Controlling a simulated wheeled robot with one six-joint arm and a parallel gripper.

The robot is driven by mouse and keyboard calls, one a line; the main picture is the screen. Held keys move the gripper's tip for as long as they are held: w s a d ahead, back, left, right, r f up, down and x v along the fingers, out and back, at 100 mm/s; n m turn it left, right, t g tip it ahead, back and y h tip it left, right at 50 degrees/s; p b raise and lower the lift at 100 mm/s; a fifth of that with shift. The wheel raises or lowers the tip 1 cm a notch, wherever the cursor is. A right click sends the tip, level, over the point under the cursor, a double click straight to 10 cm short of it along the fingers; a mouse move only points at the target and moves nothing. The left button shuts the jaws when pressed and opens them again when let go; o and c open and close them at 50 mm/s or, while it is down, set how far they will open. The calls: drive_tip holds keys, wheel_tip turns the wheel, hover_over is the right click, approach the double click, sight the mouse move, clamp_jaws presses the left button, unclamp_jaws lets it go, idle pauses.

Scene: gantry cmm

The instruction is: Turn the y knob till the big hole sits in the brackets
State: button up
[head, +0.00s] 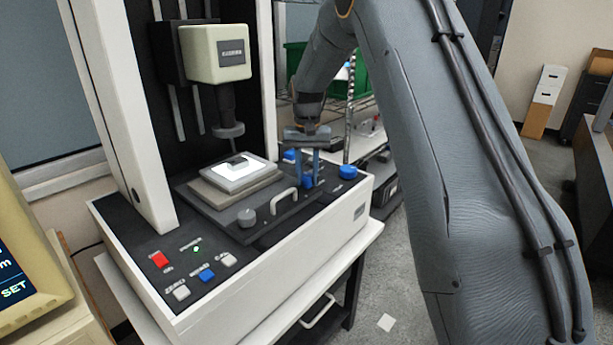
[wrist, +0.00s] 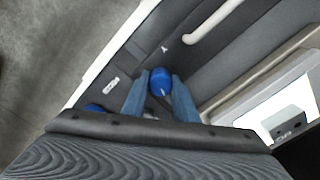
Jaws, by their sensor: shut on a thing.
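My gripper (head: 307,170) reaches down at the right of the measuring machine's stage. Its two blue fingers (wrist: 160,92) are closed on the sides of a blue knob (wrist: 160,79), which has a white mark on it. In the head view the gripped knob (head: 307,182) shows low between the fingers. A small grey part (head: 238,162) lies on the lit stage plate (head: 222,172) under the lens. The big hole and the brackets cannot be made out.
Another blue knob (head: 347,172) is to the right on the machine's deck. A pale handle (head: 284,201) and a grey knob (head: 246,217) sit at the stage front. Red, blue and white buttons are at front left. A beige monitor (head: 30,270) is cut off at the left edge.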

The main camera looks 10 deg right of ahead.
sight(307, 174)
drive_tip(key=shift+r, duration=0.1)
drive_tip(key=o, duration=1.1)
drive_tip(key=shift+c, duration=0.2)
wheel_tip(307, 174, up, 8)
drive_tip(key=shift+f+b, duration=0.1)
drive_tip(key=shift+b, duration=0.95)
drive_tip(key=s+f+n, duration=0.1)
drive_tip(key=s+f, duration=0.3)
drive_tip(key=s, duration=0.7)
drive_tip(key=s+f+n, duration=0.1)
drive_tip(key=s+f, duration=0.3)
drive_tip(key=s, duration=0.7)
drive_tip(key=s+f+n+t, duration=0.1)
drive_tip(key=s+f, duration=0.3)
drive_tip(key=s, duration=0.8)
drive_tip(key=shift+a, duration=0.15)
